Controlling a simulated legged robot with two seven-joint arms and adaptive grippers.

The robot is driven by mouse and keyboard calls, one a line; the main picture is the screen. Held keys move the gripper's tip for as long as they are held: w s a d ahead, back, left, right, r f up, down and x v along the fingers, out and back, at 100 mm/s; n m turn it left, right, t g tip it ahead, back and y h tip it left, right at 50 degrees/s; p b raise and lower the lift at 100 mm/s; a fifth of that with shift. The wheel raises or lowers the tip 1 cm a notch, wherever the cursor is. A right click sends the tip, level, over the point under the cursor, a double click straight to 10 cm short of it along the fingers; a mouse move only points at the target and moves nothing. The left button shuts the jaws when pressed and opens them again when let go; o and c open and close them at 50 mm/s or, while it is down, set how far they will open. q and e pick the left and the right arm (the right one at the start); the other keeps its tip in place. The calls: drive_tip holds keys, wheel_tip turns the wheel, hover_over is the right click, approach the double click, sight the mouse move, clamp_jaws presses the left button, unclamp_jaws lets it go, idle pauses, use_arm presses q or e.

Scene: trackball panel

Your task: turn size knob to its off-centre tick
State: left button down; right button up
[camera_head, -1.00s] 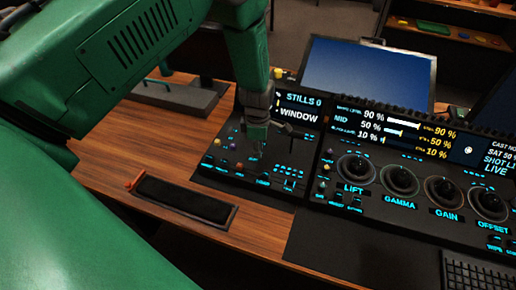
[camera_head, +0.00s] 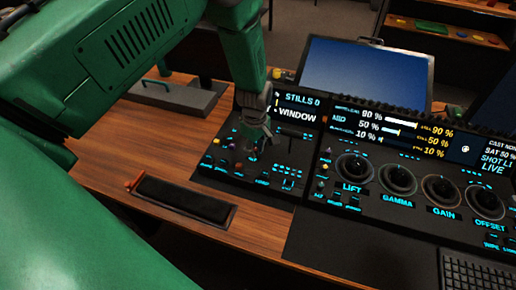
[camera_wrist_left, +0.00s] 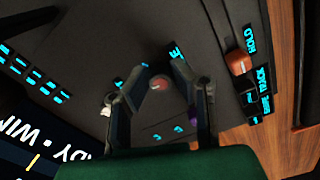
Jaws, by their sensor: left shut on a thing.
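The size knob (camera_wrist_left: 160,83) appears as a small reddish-brown round cap between my left fingertips in the left wrist view. Its label, partly hidden, shows only a cyan letter or two above it. My left gripper (camera_wrist_left: 160,90) is shut on this knob, one finger on each side. In the head view, my left gripper (camera_head: 250,143) reaches down onto the left panel section (camera_head: 222,182), and the fingers hide the knob. The knob's pointer and its ticks cannot be made out. My right gripper is in neither view.
Beside the fingers are a white knob (camera_wrist_left: 107,110), a purple knob (camera_wrist_left: 193,117) and an orange button (camera_wrist_left: 240,65). The trackball section with its rings (camera_head: 398,179) lies to the right. A black pad (camera_head: 183,199) lies on the wooden desk in front.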

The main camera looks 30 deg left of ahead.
use_arm(q)
drive_tip(key=m, duration=0.5)
drive_tip(key=shift+a+m, duration=0.3)
drive_tip(key=shift+a, duration=0.05)
drive_tip(key=m, duration=0.4)
drive_tip(key=shift+w+m, duration=0.15)
drive_tip(key=shift+m, duration=0.15)
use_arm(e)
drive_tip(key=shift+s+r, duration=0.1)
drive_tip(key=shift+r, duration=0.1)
use_arm(q)
drive_tip(key=shift+w+r, duration=0.1)
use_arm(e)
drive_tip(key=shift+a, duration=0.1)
use_arm(q)
drive_tip(key=c, duration=1.4)
unclamp_jaws()
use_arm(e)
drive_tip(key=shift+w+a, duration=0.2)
use_arm(q)
drive_tip(key=shift+f, duration=0.2)
